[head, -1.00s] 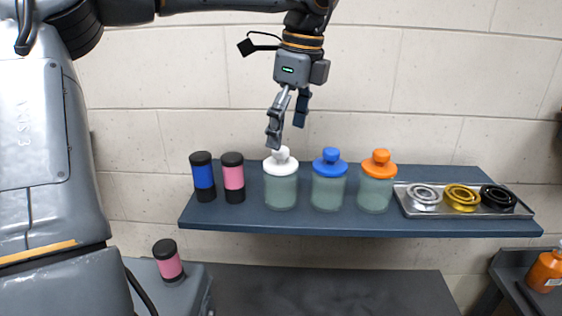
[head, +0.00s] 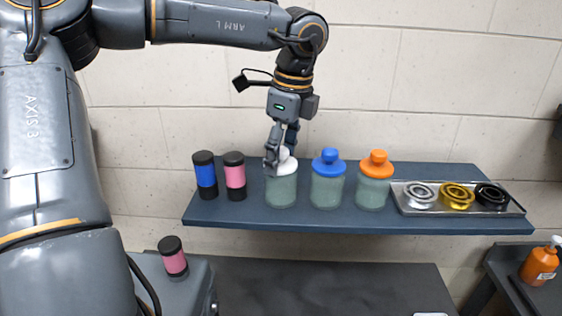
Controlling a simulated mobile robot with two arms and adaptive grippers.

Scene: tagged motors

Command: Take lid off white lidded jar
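The white lidded jar (head: 282,190) stands upright on the dark blue shelf, with a greenish see-through body. Its white lid (head: 290,166) sits on top and is partly hidden by my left gripper. My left gripper (head: 280,157) points down at the lid, with one finger on each side of the lid's knob. I cannot tell whether the fingers press on the knob. My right gripper is not in view.
A blue-lidded jar (head: 328,185) and an orange-lidded jar (head: 375,185) stand close to the right. Pink (head: 235,177) and blue (head: 206,177) motors stand to the left. A metal tray (head: 408,207) of rings lies at the shelf's right end (head: 490,225).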

